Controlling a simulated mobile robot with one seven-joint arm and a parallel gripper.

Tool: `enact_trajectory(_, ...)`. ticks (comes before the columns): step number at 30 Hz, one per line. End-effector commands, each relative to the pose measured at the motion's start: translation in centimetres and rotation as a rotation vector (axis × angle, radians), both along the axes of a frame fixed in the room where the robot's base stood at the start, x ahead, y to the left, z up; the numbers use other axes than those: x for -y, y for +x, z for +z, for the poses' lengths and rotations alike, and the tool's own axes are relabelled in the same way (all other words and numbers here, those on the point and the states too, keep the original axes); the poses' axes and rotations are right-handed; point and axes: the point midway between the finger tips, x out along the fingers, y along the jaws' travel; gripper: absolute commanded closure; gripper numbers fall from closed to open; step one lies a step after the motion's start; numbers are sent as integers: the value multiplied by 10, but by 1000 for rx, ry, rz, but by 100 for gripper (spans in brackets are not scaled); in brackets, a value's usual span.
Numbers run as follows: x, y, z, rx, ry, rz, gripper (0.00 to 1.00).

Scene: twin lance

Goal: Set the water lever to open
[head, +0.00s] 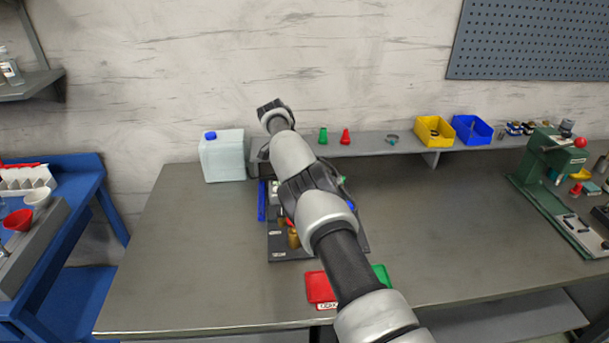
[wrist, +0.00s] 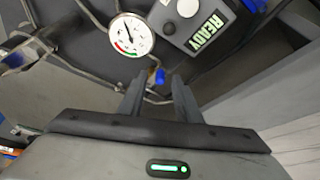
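My gripper (wrist: 158,84) shows in the wrist view with its two dark fingers apart and nothing held between them. A small blue part (wrist: 159,76), which looks like the water lever's handle, shows between and beyond the fingertips. I cannot tell its setting or whether a finger touches it. A round white gauge (wrist: 132,35) is up and left of it, and a grey box with a READY display (wrist: 205,32) is up and right. In the head view my arm covers much of the dark fixture board (head: 285,252), and my gripper cannot be made out.
The board stands on a grey workbench (head: 190,275). Red trays (head: 319,286) and green trays (head: 382,274) lie at its front. A white jug (head: 222,158) stands behind left. A shelf (head: 375,149) with yellow (head: 433,131) and blue bins (head: 471,130) runs behind.

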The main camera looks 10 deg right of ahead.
Motion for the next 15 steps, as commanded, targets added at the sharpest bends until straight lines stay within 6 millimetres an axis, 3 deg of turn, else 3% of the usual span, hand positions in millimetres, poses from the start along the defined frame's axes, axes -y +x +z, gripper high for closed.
enact_trajectory(8,-2,0,3,0,0,0,69)
enact_trajectory(15,-15,-6,40,3,2,2,69)
